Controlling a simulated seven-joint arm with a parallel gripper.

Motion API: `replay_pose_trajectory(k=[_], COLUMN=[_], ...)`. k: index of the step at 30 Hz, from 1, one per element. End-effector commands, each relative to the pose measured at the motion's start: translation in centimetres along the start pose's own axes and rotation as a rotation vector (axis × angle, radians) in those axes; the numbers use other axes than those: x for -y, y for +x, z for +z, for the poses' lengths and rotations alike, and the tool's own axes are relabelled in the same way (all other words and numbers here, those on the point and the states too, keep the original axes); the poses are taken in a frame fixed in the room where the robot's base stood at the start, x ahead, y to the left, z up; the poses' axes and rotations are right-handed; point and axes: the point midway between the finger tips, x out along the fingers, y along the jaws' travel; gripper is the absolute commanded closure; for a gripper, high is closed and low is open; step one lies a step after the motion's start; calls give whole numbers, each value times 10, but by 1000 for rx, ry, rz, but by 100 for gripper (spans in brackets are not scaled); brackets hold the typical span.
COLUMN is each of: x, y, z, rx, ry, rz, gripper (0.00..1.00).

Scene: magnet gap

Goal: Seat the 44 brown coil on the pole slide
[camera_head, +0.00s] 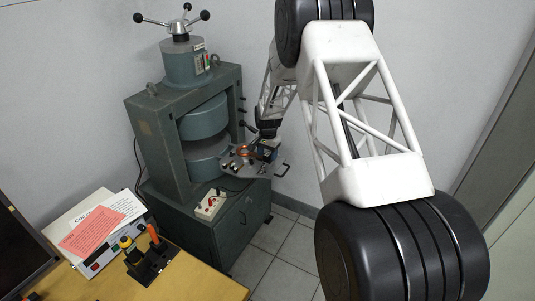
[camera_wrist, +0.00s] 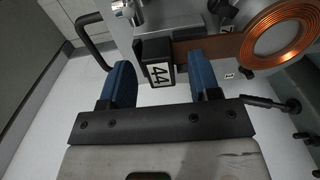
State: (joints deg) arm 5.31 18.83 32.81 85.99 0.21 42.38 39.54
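The 44 brown coil shows in the wrist view as a copper winding (camera_wrist: 281,38) at the upper right, with a brown strip leading left to a black end block (camera_wrist: 156,62) labelled 44. My gripper (camera_wrist: 160,68) is open, its two blue fingers on either side of this block, with a clear gap at the right finger. In the head view my gripper (camera_head: 266,138) is above the grey slide plate (camera_head: 262,171) in front of the magnet. Orange rings show there, small and partly hidden by my gripper. I cannot tell which part is the pole.
The green magnet frame (camera_head: 160,150) with two round poles (camera_head: 204,118) stands left of my gripper. A switch box (camera_head: 210,204) sits on the cabinet top. The slide has a black handle (camera_wrist: 88,34). A wooden desk (camera_head: 190,280) holds papers, an instrument and a tool rack.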

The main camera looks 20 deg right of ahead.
Motion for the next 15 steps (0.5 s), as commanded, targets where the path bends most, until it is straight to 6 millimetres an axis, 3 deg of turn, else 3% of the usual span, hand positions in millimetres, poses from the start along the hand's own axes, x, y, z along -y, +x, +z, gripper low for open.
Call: replay_pose_trajectory(k=[8,15], x=[0,0], y=[-1,-17], z=[0,0], rx=[0,-1], ry=[0,0], rz=[0,-1], gripper=[43,43])
